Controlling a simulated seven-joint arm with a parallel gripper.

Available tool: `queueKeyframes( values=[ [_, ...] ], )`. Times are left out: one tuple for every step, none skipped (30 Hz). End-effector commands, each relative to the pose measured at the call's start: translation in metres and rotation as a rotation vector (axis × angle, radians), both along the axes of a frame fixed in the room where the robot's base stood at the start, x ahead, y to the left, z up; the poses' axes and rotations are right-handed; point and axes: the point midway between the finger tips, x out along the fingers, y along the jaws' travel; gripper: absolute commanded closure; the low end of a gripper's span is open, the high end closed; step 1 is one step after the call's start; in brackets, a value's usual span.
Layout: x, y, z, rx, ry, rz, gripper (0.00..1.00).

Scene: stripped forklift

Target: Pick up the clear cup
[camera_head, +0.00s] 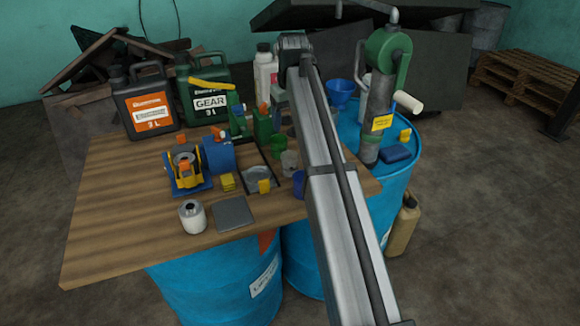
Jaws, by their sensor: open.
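A small translucent greyish cup (290,162) stands upright on the wooden table, just left of my long arm link. It looks like the clear cup. My gripper (285,127) hangs below the far end of my arm, above and behind the cup and apart from it. It is open with nothing seen in it. My arm link hides part of it, and its fingers are small and hard to make out.
A dark blue cup (299,184) stands in front of the clear cup, against my arm's outline. The table's (115,225) front left is clear.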

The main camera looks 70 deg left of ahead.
Motion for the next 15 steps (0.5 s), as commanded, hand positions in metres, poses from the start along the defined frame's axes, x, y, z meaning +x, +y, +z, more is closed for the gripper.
queueKeyframes(
  values=[
    [-0.001,-0.004,0.000,-0.030,0.003,0.044,0.29],
    [-0.002,-0.006,0.000,-0.045,0.006,0.072,0.29],
    [-0.003,-0.011,0.000,-0.064,0.009,0.107,0.29],
    [-0.004,-0.014,0.000,-0.078,0.011,0.131,0.29],
    [-0.004,-0.016,0.000,-0.088,0.013,0.156,0.29],
    [-0.005,-0.019,-0.001,-0.100,0.016,0.182,0.29],
    [-0.005,-0.020,-0.001,-0.105,0.017,0.199,0.29],
    [-0.006,-0.021,-0.001,-0.109,0.017,0.214,0.29],
    [-0.006,-0.021,-0.001,-0.109,0.016,0.229,0.29],
    [-0.006,-0.021,-0.001,-0.109,0.016,0.238,0.29],
    [-0.006,-0.021,-0.002,-0.109,0.016,0.243,0.29],
    [-0.006,-0.021,-0.004,-0.109,0.015,0.247,0.29],
    [-0.006,-0.022,-0.005,-0.109,0.015,0.248,0.29],
    [-0.006,-0.021,-0.008,-0.109,0.015,0.249,0.29],
    [-0.006,-0.022,-0.011,-0.109,0.015,0.248,0.29]
  ],
)
